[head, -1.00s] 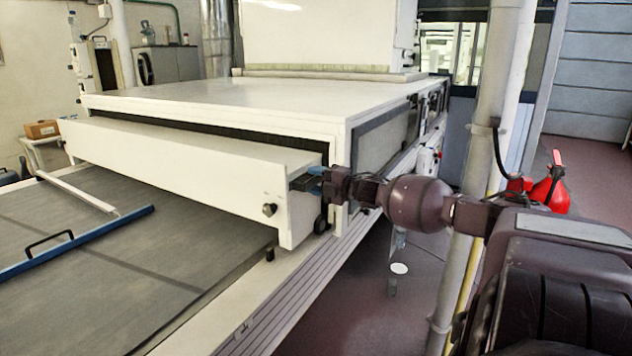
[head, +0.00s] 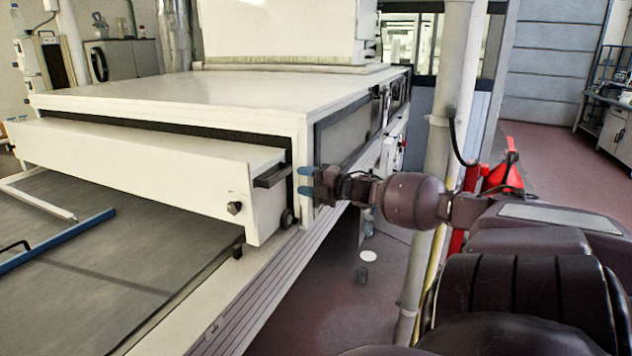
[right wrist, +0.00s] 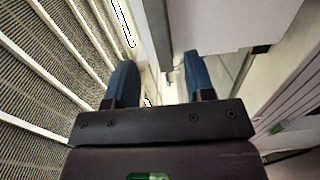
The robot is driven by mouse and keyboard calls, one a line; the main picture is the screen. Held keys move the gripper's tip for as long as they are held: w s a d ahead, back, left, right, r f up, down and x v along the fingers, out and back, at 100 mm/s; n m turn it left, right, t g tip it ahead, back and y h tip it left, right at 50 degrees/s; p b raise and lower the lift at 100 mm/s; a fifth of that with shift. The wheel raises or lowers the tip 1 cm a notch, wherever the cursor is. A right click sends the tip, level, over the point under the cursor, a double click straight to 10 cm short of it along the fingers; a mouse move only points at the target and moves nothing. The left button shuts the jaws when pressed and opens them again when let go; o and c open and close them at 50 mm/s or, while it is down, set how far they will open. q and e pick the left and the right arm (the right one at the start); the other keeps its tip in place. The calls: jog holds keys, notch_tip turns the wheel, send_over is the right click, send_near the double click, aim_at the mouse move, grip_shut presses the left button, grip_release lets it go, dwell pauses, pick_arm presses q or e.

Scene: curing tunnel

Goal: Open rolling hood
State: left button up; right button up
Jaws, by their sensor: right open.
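The rolling hood (head: 140,165) is a long white box-shaped cover at the front of the white tunnel, over the grey belt. A dark strip shows between it and the tunnel body. A dark handle (head: 272,178) sticks out of its right end, with a black knob (head: 235,208) on the front face. My right gripper (head: 305,183) is open and empty, just right of the handle and apart from it. Its two blue fingers also show spread in the right wrist view (right wrist: 160,82). My left gripper is not in view.
The tunnel body (head: 215,95) stands behind the hood. A blue bar (head: 60,240) and a white bar (head: 35,198) lie over the belt (head: 130,240). A vertical pipe (head: 440,150) and a red extinguisher (head: 500,172) stand near my right arm. Open floor lies right of the machine.

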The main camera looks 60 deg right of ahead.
jog(key=shift+s+d, duration=0.1)
jog(key=shift+s, duration=1.4)
jog(key=s+a+f+m+g+h, duration=0.2)
jog(key=s+a+f+m+g, duration=0.15)
jog(key=a+f+m, duration=0.6)
jog(key=s+a+f+m+g+h, duration=0.2)
jog(key=s+a+f, duration=0.3)
jog(key=f, duration=1)
jog(key=s+a+f+m, duration=0.1)
jog(key=a+f+m, duration=0.1)
jog(key=a, duration=0.8)
jog(key=s+a+f+m+y, duration=0.1)
jog(key=a+f+m, duration=0.1)
jog(key=a, duration=0.8)
jog(key=s+a+f+m+y, duration=0.1)
jog(key=a+f, duration=0.3)
jog(key=a, duration=0.5)
jog(key=shift+s+a+m+g, duration=0.45)
jog(key=shift+s+m, duration=0.1)
jog(key=shift+m, duration=0.1)
jog(key=shift+d+f, duration=0.1)
jog(key=shift+c, duration=0.6)
